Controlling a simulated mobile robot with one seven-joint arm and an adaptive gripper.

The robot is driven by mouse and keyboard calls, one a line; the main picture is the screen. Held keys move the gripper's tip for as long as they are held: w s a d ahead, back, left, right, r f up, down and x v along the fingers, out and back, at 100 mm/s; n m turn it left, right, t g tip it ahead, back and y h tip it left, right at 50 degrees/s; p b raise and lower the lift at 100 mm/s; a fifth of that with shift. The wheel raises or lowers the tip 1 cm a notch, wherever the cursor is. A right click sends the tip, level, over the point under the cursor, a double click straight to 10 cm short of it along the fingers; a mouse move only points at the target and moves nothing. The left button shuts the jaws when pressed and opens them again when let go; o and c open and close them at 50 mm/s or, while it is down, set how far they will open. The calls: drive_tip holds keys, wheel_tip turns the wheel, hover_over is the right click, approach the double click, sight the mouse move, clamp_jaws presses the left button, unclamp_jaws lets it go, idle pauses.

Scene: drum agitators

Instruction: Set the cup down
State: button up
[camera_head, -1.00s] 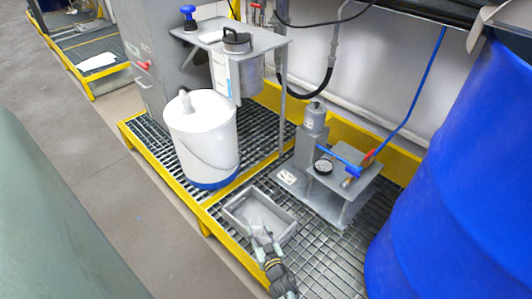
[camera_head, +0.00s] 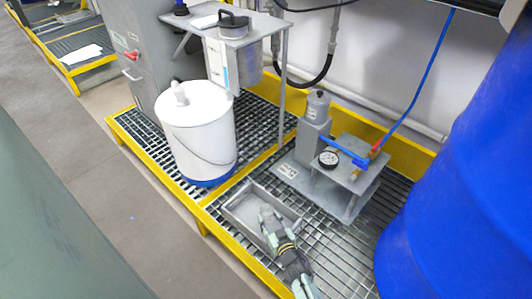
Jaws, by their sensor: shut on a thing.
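My gripper (camera_head: 268,217) reaches up from the bottom of the picture to a shallow grey tray (camera_head: 232,220) on the floor grating. It is shut, with its tips over the tray's right part. A small pale grey shape shows at the fingertips; I take it to be the cup, but it blends with the tray and its outline is unclear. I cannot tell whether it touches the tray bottom.
A white bucket (camera_head: 197,125) stands left of the tray. A grey pump stand with a gauge (camera_head: 328,160) is behind it to the right. A blue drum (camera_head: 465,170) fills the right side. A yellow edge (camera_head: 235,248) borders the grating.

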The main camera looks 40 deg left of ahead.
drive_tip(key=shift+f, duration=0.1)
drive_tip(key=shift+w+f+b, duration=0.1)
drive_tip(key=shift+f+b, duration=0.25)
drive_tip(key=shift+b, duration=0.1)
drive_tip(key=shift+f, duration=0.1)
